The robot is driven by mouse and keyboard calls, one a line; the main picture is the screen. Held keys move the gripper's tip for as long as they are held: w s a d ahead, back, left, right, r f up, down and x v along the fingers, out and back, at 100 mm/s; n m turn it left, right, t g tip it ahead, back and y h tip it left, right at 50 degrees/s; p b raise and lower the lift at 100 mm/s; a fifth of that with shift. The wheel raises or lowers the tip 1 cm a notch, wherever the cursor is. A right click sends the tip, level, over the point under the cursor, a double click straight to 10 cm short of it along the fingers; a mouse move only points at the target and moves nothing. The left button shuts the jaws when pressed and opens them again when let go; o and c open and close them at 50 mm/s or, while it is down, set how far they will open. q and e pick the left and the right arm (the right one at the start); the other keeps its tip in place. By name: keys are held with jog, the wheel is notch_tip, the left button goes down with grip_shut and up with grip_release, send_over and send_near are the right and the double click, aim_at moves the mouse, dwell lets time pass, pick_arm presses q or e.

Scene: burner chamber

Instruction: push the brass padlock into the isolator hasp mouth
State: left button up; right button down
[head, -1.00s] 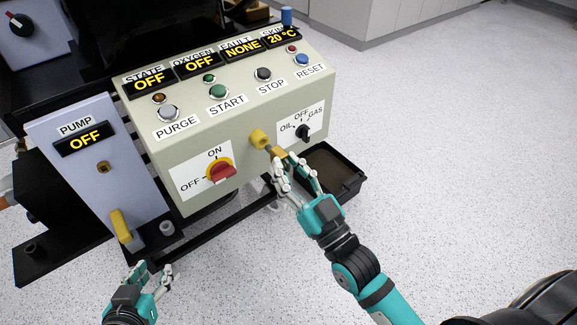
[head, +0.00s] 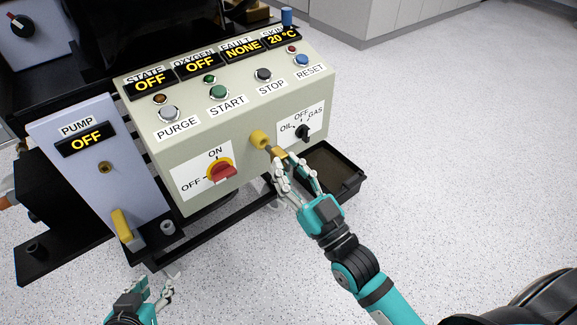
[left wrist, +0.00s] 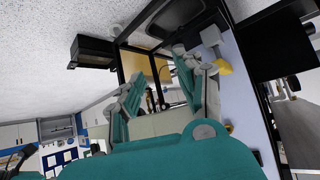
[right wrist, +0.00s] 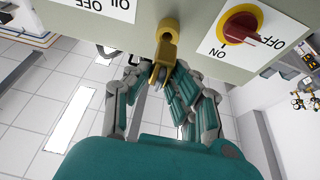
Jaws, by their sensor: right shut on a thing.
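The isolator hasp (head: 258,139) is a yellow fitting on the panel's front face, right of the red isolator switch (head: 222,172). The small brass padlock (head: 280,153) is at the tips of my right gripper (head: 293,170), which is shut on it. A grey part shows between padlock and hasp. In the right wrist view the padlock (right wrist: 166,52) lines up below the hasp (right wrist: 168,27) and overlaps it; I cannot tell how far it is in the mouth. My left gripper (head: 157,291) is open and empty, low in front of the pump box.
The panel (head: 205,125) carries several buttons and displays. The OIL/GAS selector (head: 303,132) is close right of the hasp. A black tray (head: 345,188) lies below and behind my right gripper. The pump box (head: 95,150) with a yellow handle (head: 121,225) stands left. The floor at right is clear.

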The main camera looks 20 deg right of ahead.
aim_at(286, 170)
pick_arm(q)
jog(key=shift+s+a, duration=0.1)
dwell(0.6)
pick_arm(e)
jog(key=shift+p, duration=0.3)
pick_arm(q)
jog(key=shift+s+a+f+g+y, duration=0.2)
jog(key=shift+s+f+g, duration=0.2)
jog(key=shift+s, duration=0.15)
jog(key=shift+s+a+f+g+y, duration=0.1)
jog(key=shift+s+a+f+g, duration=0.05)
jog(key=shift+s+f+g, duration=0.35)
jog(key=shift+r, duration=0.15)
jog(key=shift+s, duration=0.1)
pick_arm(e)
jog(key=shift+w+a, duration=0.1)
jog(key=shift+w, duration=0.05)
